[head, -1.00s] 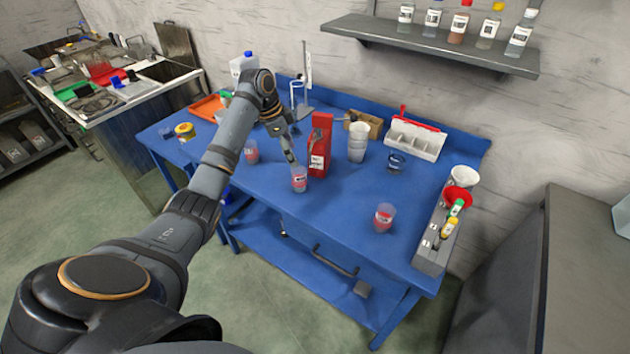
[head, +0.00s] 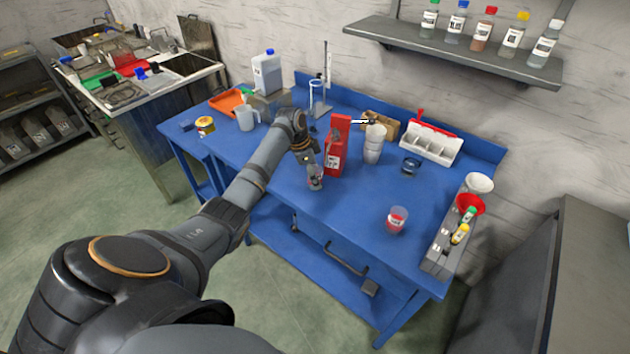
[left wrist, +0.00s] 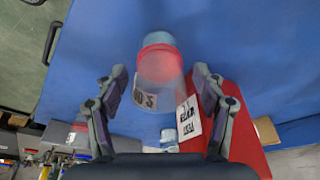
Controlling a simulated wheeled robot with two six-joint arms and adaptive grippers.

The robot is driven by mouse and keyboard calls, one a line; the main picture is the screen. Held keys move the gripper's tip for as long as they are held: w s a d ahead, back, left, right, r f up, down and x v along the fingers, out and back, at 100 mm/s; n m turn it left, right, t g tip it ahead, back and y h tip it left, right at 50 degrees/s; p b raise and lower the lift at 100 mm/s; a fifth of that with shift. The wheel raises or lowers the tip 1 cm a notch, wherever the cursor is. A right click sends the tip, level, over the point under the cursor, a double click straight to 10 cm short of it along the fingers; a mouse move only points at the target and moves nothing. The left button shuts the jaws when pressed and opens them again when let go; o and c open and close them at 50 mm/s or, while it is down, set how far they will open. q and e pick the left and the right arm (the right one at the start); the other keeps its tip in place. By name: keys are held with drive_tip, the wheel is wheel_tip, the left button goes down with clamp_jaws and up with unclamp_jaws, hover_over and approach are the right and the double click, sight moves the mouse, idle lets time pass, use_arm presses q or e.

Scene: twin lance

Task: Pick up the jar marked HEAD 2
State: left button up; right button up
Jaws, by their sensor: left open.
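A clear jar with red contents and a white label stands near the table's middle, beside the red box (head: 337,150). In the head view my left gripper (head: 315,174) is down at this jar and hides most of it. In the left wrist view the jar (left wrist: 160,66) lies between the two open fingers (left wrist: 160,92), with gaps on both sides. Its label is partly turned away and I cannot read it fully. A similar jar (head: 397,220) stands on the right part of the table; its label is too small to read. My right gripper is not in view.
The red box stands close to the left gripper, also in the left wrist view (left wrist: 235,125). Stacked white cups (head: 374,146) are just behind it. A grey rack (head: 437,262) with bottles and funnels edges the table's right side. The blue table (head: 345,205) is clear in front.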

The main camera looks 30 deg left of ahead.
use_arm(q)
drive_tip(key=shift+s, duration=0.1)
drive_tip(key=c, duration=1.2)
drive_tip(key=shift+r, duration=0.1)
drive_tip(key=shift+c, duration=0.2)
drive_tip(key=shift+r+b, duration=0.4)
drive_tip(key=shift+r, duration=0.35)
drive_tip(key=s+d+r+b, duration=0.1)
drive_tip(key=s+d+r, duration=0.1)
drive_tip(key=s+r, duration=0.3)
drive_tip(key=s+d+r+b, duration=0.2)
drive_tip(key=s+r, duration=0.4)
drive_tip(key=s, duration=0.2)
drive_tip(key=shift+d+r, duration=0.15)
drive_tip(key=shift+d, duration=0.1)
